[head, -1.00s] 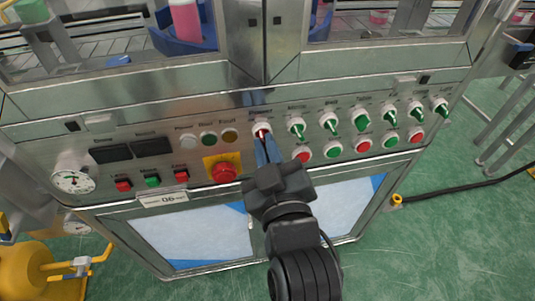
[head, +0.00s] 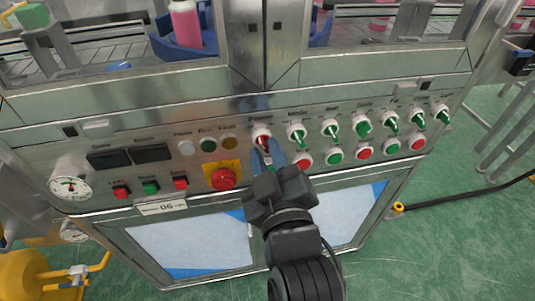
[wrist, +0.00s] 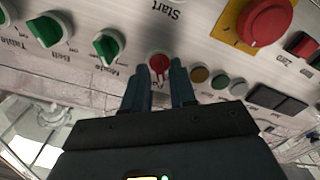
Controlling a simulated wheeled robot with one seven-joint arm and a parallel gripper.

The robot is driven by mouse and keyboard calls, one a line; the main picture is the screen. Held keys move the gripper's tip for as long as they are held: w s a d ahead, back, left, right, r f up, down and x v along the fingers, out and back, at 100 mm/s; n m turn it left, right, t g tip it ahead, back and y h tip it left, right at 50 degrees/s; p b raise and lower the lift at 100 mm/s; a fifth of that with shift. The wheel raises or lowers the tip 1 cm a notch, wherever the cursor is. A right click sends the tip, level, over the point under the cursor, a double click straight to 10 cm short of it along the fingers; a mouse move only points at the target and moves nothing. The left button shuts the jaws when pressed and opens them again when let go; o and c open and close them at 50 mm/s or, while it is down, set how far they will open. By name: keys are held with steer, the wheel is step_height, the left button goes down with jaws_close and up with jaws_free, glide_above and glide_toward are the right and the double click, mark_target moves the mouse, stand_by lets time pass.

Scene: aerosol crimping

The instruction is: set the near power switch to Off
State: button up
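The power switch (head: 263,141) is a red knob on a white round base, at the left end of the upper row of switches, under the label "Power". It also shows in the wrist view (wrist: 159,66), between and just beyond my fingertips. My gripper (head: 268,152) is in front of the switch, slightly below it in the head view. In the wrist view its two blue fingers (wrist: 160,77) stand apart, one on each side of the red knob, with small gaps. I cannot read the switch's exact setting.
Green-handled switches (head: 297,133) continue the row to the right, with red and green buttons (head: 334,155) below them. A red emergency stop (head: 223,179) on a yellow plate is to the left. Indicator lamps (head: 207,146) sit at the upper left.

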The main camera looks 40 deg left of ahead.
steer(key=shift+o, duration=0.7)
steer(key=v, duration=0.7)
steer(key=shift+s+d, duration=0.25)
